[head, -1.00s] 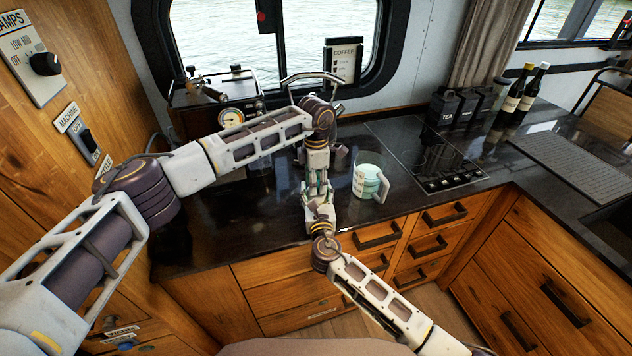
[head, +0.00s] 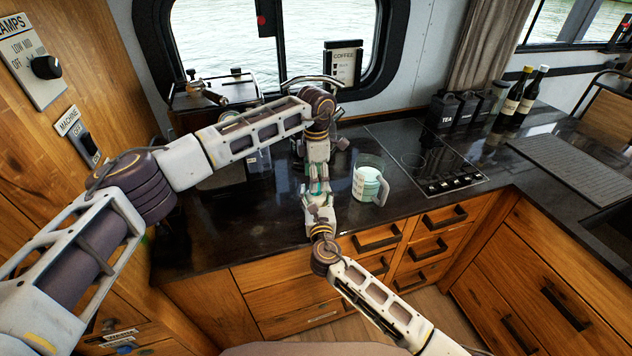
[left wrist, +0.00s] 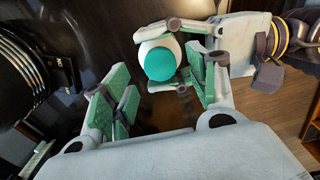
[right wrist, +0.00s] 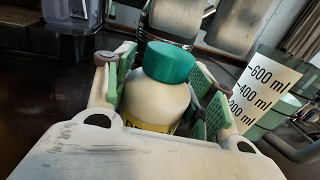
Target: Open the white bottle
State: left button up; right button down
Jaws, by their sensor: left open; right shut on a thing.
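The white bottle (right wrist: 153,103) has a teal cap (right wrist: 168,62) on top and a yellow label edge low down. My right gripper (right wrist: 160,95) is shut on the bottle's body, one finger on each side. In the left wrist view the cap (left wrist: 160,64) faces the camera, with the right gripper's fingers around the bottle. My left gripper (left wrist: 163,92) is open, its green pads apart, with the cap ahead between and beyond its fingers. In the head view the left gripper (head: 317,178) comes from behind to meet the right gripper (head: 319,203); the bottle is mostly hidden there.
A clear measuring jug (head: 371,180) with pale green contents stands on the dark counter (head: 250,225), close right of the grippers. A hob (head: 428,160) lies farther right. A coffee machine (head: 215,95) stands behind my left arm. The counter's front left is clear.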

dwell(0.3)
jog(key=shift+c, duration=2.2)
grip_release()
jog(key=shift+s, duration=0.1)
jog(key=s+d, duration=0.1)
jog(key=s, duration=1)
jog(key=shift+s+d, duration=0.15)
jog(key=shift+s, duration=0.2)
jog(key=shift+o, duration=0.2)
